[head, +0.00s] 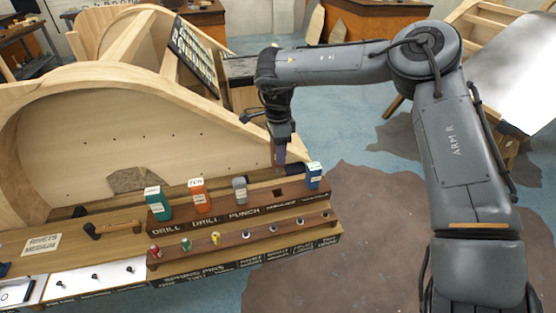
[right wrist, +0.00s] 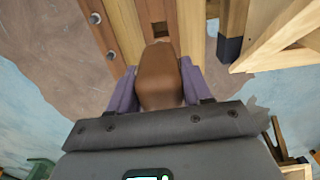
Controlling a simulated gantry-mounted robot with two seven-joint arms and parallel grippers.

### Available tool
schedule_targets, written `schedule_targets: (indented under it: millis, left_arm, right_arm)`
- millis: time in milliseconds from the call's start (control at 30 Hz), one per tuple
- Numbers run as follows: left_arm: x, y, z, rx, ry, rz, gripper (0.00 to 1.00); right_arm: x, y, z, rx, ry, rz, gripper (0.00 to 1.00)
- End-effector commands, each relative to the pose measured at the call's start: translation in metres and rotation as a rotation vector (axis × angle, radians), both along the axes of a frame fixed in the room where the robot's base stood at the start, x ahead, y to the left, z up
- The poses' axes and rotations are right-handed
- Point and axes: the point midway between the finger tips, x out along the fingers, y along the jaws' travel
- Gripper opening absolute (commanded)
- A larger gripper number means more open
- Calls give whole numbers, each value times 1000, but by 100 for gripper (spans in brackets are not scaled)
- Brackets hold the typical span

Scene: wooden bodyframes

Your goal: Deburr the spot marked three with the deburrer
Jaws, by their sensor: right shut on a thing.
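My right gripper (head: 279,164) hangs over the right part of the wooden tool rack (head: 230,212), pointing down. In the right wrist view it is shut on a brown, rounded handle (right wrist: 159,75), held between two purple fingers (right wrist: 160,92). This is probably the deburrer; its tip is hidden. An empty square hole (head: 279,192) in the rack lies just below the gripper, between the grey and blue tools. The hole also shows beyond the handle in the wrist view (right wrist: 160,30). No spot marked three can be made out. My left gripper is out of view.
A teal tool (head: 157,204), an orange tool (head: 199,195), a grey tool (head: 240,190) and a blue tool (head: 314,176) stand in the rack. A hammer (head: 112,228) lies to its left. The large curved wooden frame (head: 75,80) rises behind. Open floor lies to the right.

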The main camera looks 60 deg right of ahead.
Motion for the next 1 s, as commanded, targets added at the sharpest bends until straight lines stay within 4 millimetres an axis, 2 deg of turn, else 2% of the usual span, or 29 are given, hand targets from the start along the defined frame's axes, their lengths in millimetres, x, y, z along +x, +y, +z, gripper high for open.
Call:
schedule_targets:
  millis: [33,100,400,1000]
  left_arm:
    - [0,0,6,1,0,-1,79]
    - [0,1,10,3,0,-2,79]
    - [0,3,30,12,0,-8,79]
    - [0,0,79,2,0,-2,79]
  right_arm:
    - [1,0,14,-3,-3,0,6]
    - [1,0,25,-2,-2,-1,6]
    - [0,0,60,-1,-1,-1,6]
    - [0,0,95,-1,-1,-1,6]
